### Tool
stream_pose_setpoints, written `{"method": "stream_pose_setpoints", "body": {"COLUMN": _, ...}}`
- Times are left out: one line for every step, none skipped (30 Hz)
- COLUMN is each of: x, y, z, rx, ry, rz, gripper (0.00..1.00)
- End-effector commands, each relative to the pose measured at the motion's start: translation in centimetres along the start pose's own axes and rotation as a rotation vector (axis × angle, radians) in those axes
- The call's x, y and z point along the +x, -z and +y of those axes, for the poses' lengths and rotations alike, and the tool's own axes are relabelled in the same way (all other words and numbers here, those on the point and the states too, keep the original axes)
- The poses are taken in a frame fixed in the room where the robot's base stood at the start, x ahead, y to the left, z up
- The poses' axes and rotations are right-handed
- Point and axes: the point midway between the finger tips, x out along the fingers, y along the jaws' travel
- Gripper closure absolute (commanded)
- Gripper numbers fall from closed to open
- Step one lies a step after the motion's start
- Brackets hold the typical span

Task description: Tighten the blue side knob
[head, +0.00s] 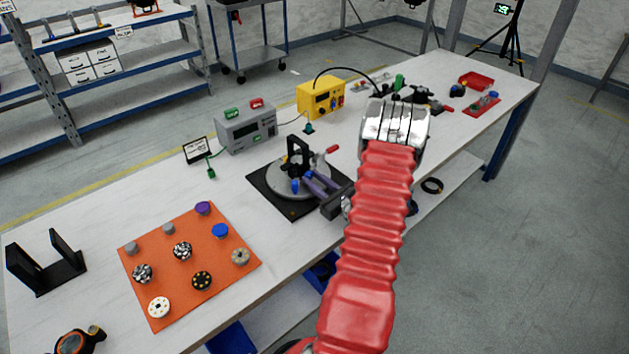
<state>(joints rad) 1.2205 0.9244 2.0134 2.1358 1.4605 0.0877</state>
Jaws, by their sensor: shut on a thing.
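A black upright bracket (297,151) stands on a round grey plate (277,180) on a black square base (265,196). The blue side knob (295,187) shows as a small blue piece at the front of the plate, below the bracket. A red knob or handle (332,149) sticks out to the right of the bracket. My gripper (310,183) reaches in from the right, its fingers low over the plate. The fingertips are at the blue knob and seem shut on it; the fingers partly hide the contact.
An orange mat (155,289) with several knobs and discs lies at the front left, near a black bracket stand (50,268). A grey meter box (247,130) and a yellow box (320,98) stand behind the plate.

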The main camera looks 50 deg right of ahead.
Motion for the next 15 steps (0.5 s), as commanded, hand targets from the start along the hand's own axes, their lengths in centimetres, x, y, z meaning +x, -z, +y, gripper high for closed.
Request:
{"method": "stream_pose_setpoints", "body": {"x": -0.02, "y": -0.01, "z": -0.08, "rx": 0.007, "ry": 0.002, "rz": 0.000, "gripper": 0.99}}
{"method": "stream_pose_setpoints", "body": {"x": -0.02, "y": -0.01, "z": -0.09, "rx": 0.014, "ry": 0.002, "rz": 0.000, "gripper": 0.99}}
{"method": "stream_pose_setpoints", "body": {"x": -0.02, "y": -0.01, "z": -0.09, "rx": 0.024, "ry": 0.002, "rz": 0.000, "gripper": 0.99}}
{"method": "stream_pose_setpoints", "body": {"x": -0.02, "y": -0.01, "z": -0.09, "rx": 0.033, "ry": 0.002, "rz": 0.000, "gripper": 0.99}}
{"method": "stream_pose_setpoints", "body": {"x": -0.02, "y": -0.01, "z": -0.10, "rx": 0.044, "ry": 0.002, "rz": 0.000, "gripper": 0.99}}
{"method": "stream_pose_setpoints", "body": {"x": -0.02, "y": -0.01, "z": -0.10, "rx": 0.060, "ry": 0.002, "rz": 0.000, "gripper": 0.99}}
{"method": "stream_pose_setpoints", "body": {"x": -0.02, "y": -0.01, "z": -0.10, "rx": 0.074, "ry": 0.002, "rz": 0.000, "gripper": 0.99}}
{"method": "stream_pose_setpoints", "body": {"x": -0.02, "y": -0.01, "z": -0.10, "rx": 0.089, "ry": 0.002, "rz": 0.000, "gripper": 0.99}}
{"method": "stream_pose_setpoints", "body": {"x": -0.02, "y": -0.01, "z": -0.11, "rx": 0.111, "ry": 0.002, "rz": 0.000, "gripper": 0.99}}
{"method": "stream_pose_setpoints", "body": {"x": -0.02, "y": -0.01, "z": -0.11, "rx": 0.128, "ry": 0.003, "rz": 0.000, "gripper": 0.99}}
{"method": "stream_pose_setpoints", "body": {"x": -0.02, "y": -0.01, "z": -0.11, "rx": 0.148, "ry": 0.003, "rz": 0.000, "gripper": 0.99}}
{"method": "stream_pose_setpoints", "body": {"x": -0.02, "y": -0.01, "z": -0.12, "rx": 0.174, "ry": 0.003, "rz": 0.000, "gripper": 0.99}}
{"method": "stream_pose_setpoints", "body": {"x": -0.02, "y": -0.01, "z": -0.12, "rx": 0.194, "ry": 0.003, "rz": 0.000, "gripper": 0.99}}
{"method": "stream_pose_setpoints", "body": {"x": -0.02, "y": -0.01, "z": -0.13, "rx": 0.216, "ry": 0.003, "rz": -0.001, "gripper": 0.99}}
{"method": "stream_pose_setpoints", "body": {"x": -0.02, "y": -0.02, "z": -0.13, "rx": 0.246, "ry": 0.003, "rz": -0.001, "gripper": 0.99}}
